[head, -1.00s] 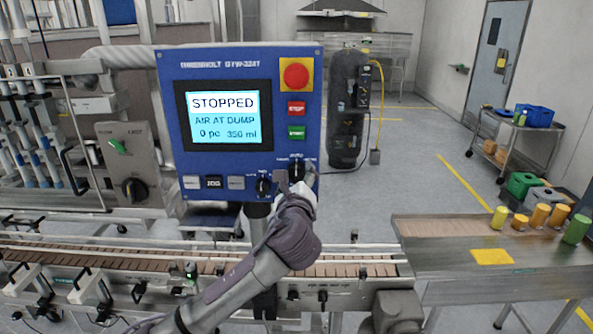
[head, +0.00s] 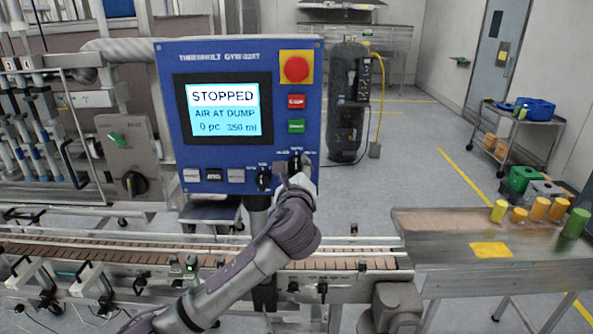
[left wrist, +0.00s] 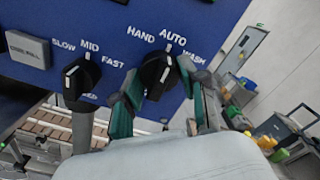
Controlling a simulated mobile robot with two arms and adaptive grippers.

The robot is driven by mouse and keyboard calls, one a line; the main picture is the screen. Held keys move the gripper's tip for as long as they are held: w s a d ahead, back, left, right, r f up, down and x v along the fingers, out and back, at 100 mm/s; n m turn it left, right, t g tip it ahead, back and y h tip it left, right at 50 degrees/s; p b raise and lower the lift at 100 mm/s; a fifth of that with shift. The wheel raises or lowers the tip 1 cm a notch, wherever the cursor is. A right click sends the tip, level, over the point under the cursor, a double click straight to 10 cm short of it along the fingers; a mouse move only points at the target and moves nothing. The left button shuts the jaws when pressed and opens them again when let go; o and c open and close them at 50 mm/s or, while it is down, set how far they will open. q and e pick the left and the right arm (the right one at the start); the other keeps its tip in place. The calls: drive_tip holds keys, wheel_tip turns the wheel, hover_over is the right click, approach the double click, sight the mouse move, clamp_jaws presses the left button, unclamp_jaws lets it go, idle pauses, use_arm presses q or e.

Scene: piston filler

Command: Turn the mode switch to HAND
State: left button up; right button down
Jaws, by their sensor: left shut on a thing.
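The blue control panel (head: 232,60) carries the black mode switch (head: 295,159) at its lower right. The left wrist view shows the mode switch (left wrist: 154,74) under the labels HAND, AUTO and WASH. Its white mark appears to point up toward AUTO. My left gripper (head: 293,174) is at the switch, and in the left wrist view (left wrist: 158,98) its green-padded fingers stand on either side of the knob, shut on it. The gripper hides part of the knob in the head view. My right gripper is not in view.
A speed knob (left wrist: 80,78) marked SLOW, MID, FAST sits just left of the mode switch. The screen (head: 222,110) reads STOPPED. A red emergency button (head: 296,68) is above. A conveyor (head: 130,256) runs below the panel.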

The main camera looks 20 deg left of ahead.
use_arm(q)
drive_tip(key=n+b, duration=0.1)
drive_tip(key=n, duration=0.3)
drive_tip(key=shift+f+n+b, duration=0.15)
drive_tip(key=shift+n+b, duration=0.15)
drive_tip(key=shift+b, duration=0.05)
drive_tip(key=shift+n+b, duration=0.6)
drive_tip(key=shift+n, duration=1.4)
drive_tip(key=o, duration=1.1)
drive_tip(key=shift+o, duration=0.2)
